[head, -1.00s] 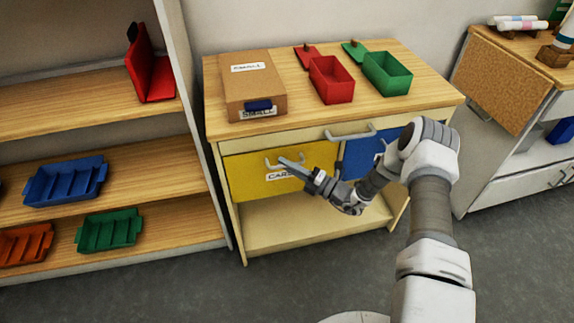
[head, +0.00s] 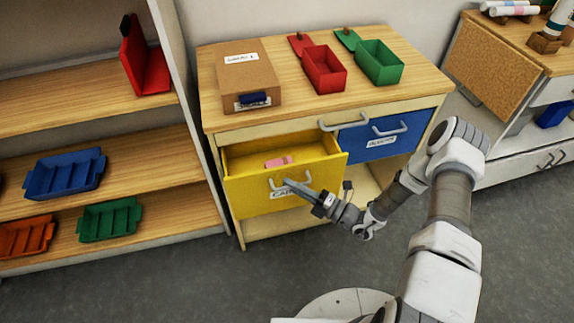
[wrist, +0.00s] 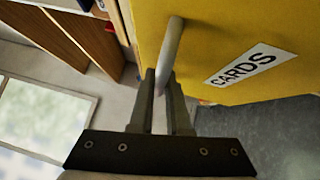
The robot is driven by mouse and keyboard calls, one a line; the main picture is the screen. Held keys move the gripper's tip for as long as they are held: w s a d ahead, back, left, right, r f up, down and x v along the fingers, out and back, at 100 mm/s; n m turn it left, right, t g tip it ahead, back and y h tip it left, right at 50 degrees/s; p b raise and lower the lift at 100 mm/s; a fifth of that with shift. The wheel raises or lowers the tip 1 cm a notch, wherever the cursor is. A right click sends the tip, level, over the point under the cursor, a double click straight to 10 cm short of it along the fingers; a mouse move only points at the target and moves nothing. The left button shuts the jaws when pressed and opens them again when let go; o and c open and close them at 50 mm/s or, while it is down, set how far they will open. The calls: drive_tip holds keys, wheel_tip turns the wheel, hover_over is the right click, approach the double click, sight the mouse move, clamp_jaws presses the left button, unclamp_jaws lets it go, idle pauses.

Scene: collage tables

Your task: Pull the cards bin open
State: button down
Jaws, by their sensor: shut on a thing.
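The yellow cards bin (head: 247,196) stands pulled out of the left bay of the wooden cabinet, with its inside showing from above. A pink item (head: 279,162) lies inside it. My gripper (head: 287,183) is shut on the bin's light grey handle (head: 272,184). In the wrist view the two dark fingers of my gripper (wrist: 164,88) are around the handle (wrist: 172,48), and the CARDS label (wrist: 240,64) is on the yellow front to the right. How far the bin still reaches into the cabinet is hidden.
A blue bin (head: 382,141) sits shut to the right. On the cabinet top (head: 290,92) are a cardboard box (head: 247,72), an open red box (head: 324,69) and an open green box (head: 380,62). A shelf (head: 160,222) with trays stands left. Floor in front is clear.

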drive_tip(key=s+d, duration=0.1)
drive_tip(key=s, duration=0.4)
drive_tip(key=shift+s+d+p, duration=0.35)
drive_tip(key=shift+s+p, duration=0.05)
drive_tip(key=c, duration=0.9)
unclamp_jaws()
drive_tip(key=v, duration=1.7)
drive_tip(key=shift+s+d+r, duration=0.1)
drive_tip(key=shift+s+d, duration=0.05)
